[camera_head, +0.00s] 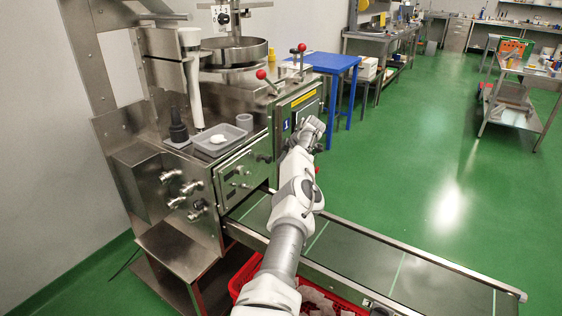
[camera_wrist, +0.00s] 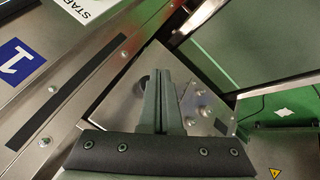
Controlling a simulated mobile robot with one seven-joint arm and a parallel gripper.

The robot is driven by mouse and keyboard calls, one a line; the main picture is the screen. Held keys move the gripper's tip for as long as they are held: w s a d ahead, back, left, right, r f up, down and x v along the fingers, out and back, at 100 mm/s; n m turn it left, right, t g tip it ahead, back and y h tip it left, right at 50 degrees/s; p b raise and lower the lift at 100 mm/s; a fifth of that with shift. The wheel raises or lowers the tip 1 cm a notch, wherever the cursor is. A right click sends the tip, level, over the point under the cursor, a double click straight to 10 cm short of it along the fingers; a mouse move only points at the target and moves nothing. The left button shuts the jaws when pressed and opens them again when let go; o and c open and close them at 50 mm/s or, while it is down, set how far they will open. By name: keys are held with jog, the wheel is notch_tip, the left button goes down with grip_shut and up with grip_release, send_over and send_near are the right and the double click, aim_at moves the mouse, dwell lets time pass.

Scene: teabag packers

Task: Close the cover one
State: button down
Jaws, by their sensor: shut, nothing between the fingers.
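The blue label with a white 1 (camera_wrist: 18,62) shows at the left edge of the wrist view, on a metal face of the machine. In the head view the small blue label (camera_head: 287,125) sits on the machine's upper front panel (camera_head: 297,108), below a yellow strip. I cannot tell clearly whether this cover stands ajar. My gripper (camera_wrist: 160,85) is shut and empty, to the right of the label, over a metal plate with bolts (camera_wrist: 200,108). In the head view my gripper (camera_head: 313,130) is beside the panel's right side, partly hidden by my wrist.
A conveyor (camera_head: 375,262) runs below my arm toward the right. Red-knobbed levers (camera_head: 261,74) stand on the machine. A grey tray (camera_head: 218,139) sits on its ledge. A blue table (camera_head: 335,61) stands behind.

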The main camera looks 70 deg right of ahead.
jog(key=b, duration=0.3)
jog(key=shift+s, duration=0.15)
jog(key=b+v, duration=0.8)
jog(key=v, duration=0.9)
jog(key=shift+r, duration=0.15)
